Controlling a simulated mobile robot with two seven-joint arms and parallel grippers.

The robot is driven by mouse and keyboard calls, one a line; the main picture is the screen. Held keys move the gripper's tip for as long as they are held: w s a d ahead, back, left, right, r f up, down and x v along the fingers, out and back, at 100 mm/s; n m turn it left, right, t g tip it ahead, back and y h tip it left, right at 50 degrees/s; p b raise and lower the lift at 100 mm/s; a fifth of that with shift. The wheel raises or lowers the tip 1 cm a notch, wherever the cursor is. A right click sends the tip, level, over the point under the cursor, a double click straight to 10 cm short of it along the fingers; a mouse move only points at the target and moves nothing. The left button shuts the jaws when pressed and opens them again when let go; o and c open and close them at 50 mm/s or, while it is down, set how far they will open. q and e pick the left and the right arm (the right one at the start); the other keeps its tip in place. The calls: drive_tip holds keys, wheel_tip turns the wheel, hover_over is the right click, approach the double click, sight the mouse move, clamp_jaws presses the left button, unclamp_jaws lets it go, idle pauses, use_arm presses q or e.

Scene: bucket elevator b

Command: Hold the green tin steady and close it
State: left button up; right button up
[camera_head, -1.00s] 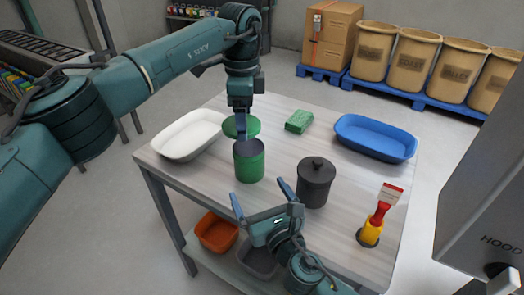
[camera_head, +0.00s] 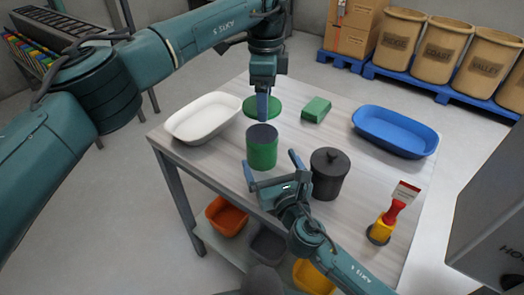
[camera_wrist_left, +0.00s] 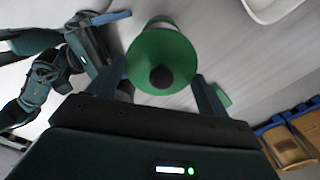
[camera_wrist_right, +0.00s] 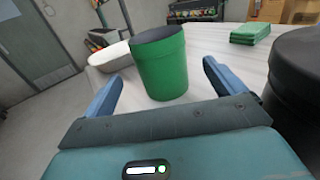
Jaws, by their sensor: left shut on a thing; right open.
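The green tin (camera_head: 262,150) stands upright on the table (camera_head: 215,165), its top dark and without a lid. It also shows in the right wrist view (camera_wrist_right: 162,70). The green lid (camera_head: 250,108) is apart from the tin, behind it in the head view. My left gripper (camera_head: 263,117) is shut on the lid; the left wrist view shows the round lid with its dark knob (camera_wrist_left: 160,77) between the fingers. The exact contact is hidden. My right gripper (camera_head: 272,166) is open and empty, its fingers pointing at the tin from the near side, short of it.
A dark lidded pot (camera_head: 328,175) stands close right of my right gripper. Bins (camera_head: 228,215) sit below.

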sight(264, 126)
drive_tip(key=x, duration=0.8)
drive_tip(key=shift+c, duration=0.4)
drive_tip(key=c, duration=1.3)
use_arm(q)
drive_tip(key=shift+f, duration=2.5)
use_arm(e)
drive_tip(key=shift+c, duration=0.4)
use_arm(q)
drive_tip(key=shift+f, duration=0.1)
drive_tip(key=shift+f, duration=0.75)
drive_tip(key=shift+f, duration=0.7)
